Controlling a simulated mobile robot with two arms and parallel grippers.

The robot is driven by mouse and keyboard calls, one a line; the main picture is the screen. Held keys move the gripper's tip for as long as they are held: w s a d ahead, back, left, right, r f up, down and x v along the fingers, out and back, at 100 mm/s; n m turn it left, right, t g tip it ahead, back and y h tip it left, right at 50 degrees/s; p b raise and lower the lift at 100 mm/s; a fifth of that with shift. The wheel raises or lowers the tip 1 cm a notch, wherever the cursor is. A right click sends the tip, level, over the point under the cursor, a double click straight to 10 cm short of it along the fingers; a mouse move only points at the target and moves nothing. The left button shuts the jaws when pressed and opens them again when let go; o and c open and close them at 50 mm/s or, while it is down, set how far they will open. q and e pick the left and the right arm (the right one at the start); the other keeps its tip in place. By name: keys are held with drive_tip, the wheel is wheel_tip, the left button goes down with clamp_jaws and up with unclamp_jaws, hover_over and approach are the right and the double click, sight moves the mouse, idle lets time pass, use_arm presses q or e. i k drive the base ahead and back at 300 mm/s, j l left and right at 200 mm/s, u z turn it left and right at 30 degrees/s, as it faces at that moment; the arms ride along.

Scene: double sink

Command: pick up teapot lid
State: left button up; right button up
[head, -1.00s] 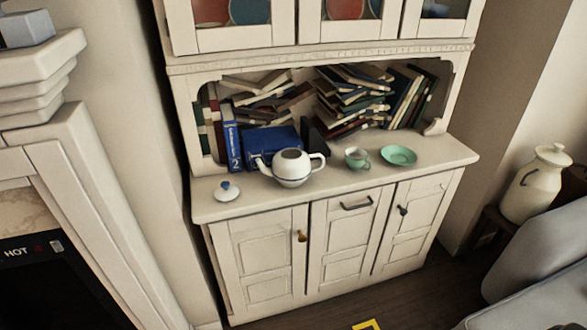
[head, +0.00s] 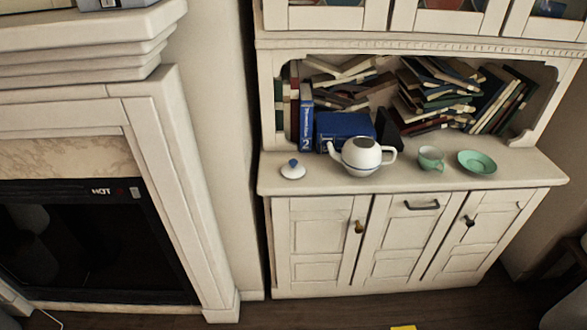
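The teapot lid (head: 293,170) is a small white disc with a blue knob. It lies on the left end of the cabinet's counter in the head view, knob up. The white teapot (head: 361,157) stands to its right, with its top open, its spout to the left and its handle to the right. The lid and the teapot are apart. Neither of my grippers shows in the head view.
The counter (head: 440,187) also holds a green cup (head: 430,159) and a green saucer (head: 477,162) at right. A blue book (head: 345,130) and stacked books fill the niche behind. A fireplace (head: 95,240) stands at left. The counter's front left is clear.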

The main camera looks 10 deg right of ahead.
sight(292, 170)
drive_tip(key=i+j+u, duration=0.1)
drive_tip(key=i+j, duration=0.2)
drive_tip(key=j, duration=0.2)
drive_tip(key=i+j+u, duration=0.15)
drive_tip(key=j, duration=0.3)
drive_tip(key=i+j, duration=0.05)
drive_tip(key=i, duration=0.05)
